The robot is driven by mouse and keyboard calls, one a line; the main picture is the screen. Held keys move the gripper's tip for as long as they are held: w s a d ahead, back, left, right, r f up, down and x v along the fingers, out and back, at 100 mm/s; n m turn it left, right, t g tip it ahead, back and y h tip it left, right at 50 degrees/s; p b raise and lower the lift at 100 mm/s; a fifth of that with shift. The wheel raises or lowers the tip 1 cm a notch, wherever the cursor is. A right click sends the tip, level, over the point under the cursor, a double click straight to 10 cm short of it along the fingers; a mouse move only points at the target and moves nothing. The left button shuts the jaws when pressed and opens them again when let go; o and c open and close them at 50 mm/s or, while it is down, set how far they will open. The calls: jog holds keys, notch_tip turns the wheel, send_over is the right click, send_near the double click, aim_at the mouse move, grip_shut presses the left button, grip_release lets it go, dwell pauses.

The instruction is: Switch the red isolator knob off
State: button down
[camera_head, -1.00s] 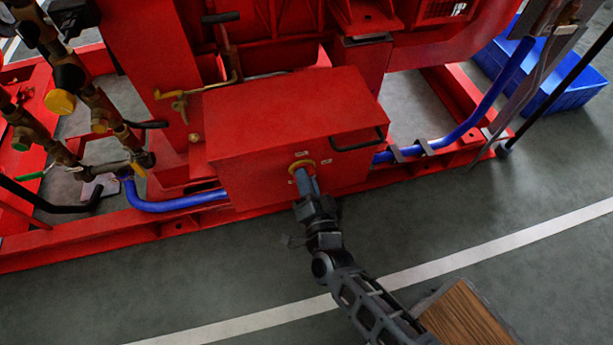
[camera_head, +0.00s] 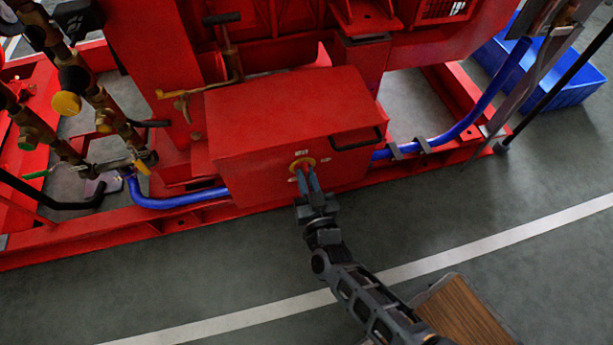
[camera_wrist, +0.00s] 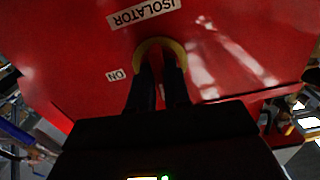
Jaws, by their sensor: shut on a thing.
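The isolator is on the front face of a red box (camera_head: 245,165). Its yellow ring (camera_head: 302,163) shows around my fingertips, and also in the wrist view (camera_wrist: 160,44). The red knob itself is hidden between and behind my fingers. My gripper (camera_head: 308,178) is at the ring, its two fingers side by side and shut on the knob. In the wrist view my fingers (camera_wrist: 162,78) reach into the ring. An upside-down "ISOLATOR" label (camera_wrist: 144,13) is above the ring there, and an "ON" label (camera_wrist: 115,75) is to its left.
A black handle (camera_head: 357,140) sits on the box right of the knob. Blue pipes (camera_head: 180,201) run on both sides of the box. Brass valves (camera_head: 100,105) stand at left. A wooden-topped thing (camera_head: 460,312) is beside my arm. The floor before the box is clear.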

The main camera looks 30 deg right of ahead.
jog(key=shift+n, duration=0.4)
jog(key=c, duration=1.2)
grip_release()
jog(key=shift+o, duration=0.2)
jog(key=p+v, duration=0.1)
jog(key=v, duration=0.7)
jog(key=shift+p, duration=0.35)
